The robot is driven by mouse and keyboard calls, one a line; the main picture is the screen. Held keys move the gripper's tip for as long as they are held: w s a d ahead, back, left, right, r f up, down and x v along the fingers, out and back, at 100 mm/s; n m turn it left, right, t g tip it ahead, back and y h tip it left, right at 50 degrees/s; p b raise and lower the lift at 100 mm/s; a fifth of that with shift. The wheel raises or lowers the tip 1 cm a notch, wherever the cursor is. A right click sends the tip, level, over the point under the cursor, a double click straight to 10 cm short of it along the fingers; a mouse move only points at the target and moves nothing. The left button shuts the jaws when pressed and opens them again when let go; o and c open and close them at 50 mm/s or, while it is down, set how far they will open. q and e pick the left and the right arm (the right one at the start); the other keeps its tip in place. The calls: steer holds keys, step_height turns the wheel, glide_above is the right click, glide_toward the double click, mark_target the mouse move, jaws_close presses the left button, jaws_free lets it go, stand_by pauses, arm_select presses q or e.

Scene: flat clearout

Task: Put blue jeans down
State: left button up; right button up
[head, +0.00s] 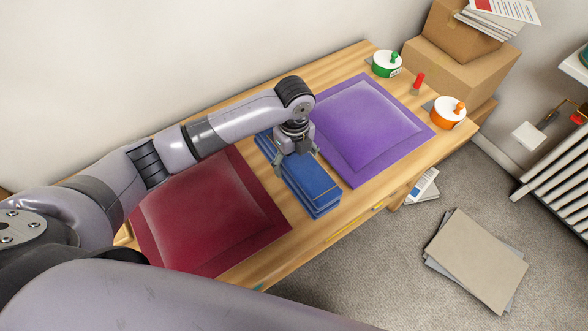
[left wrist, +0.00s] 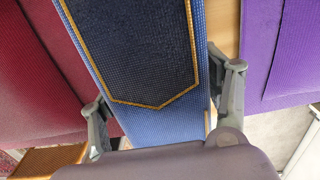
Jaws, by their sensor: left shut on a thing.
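The blue jeans (head: 316,190) are a folded dark-blue stack with orange stitching, in a narrow strip between a red padded square and a purple one on the wooden table (head: 345,232). My left gripper (head: 298,160) comes down over them from above. In the left wrist view the jeans (left wrist: 140,55) run between the two fingers of my left gripper (left wrist: 166,90), one at each long side, and it is shut on them. The jeans lie flat at table height; whether they bear fully on the wood I cannot tell. My right gripper is not in view.
The red square (head: 205,215) lies left of the jeans and the purple square (head: 368,130) right, both close. Cardboard boxes (head: 460,70) are beyond.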

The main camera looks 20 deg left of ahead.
mark_target(294, 154)
arm_select(q)
steer(key=shift+f, duration=2.6)
steer(key=shift+f, duration=0.1)
steer(key=o, duration=1.7)
step_height(294, 154, up, 12)
steer(key=shift+r, duration=0.1)
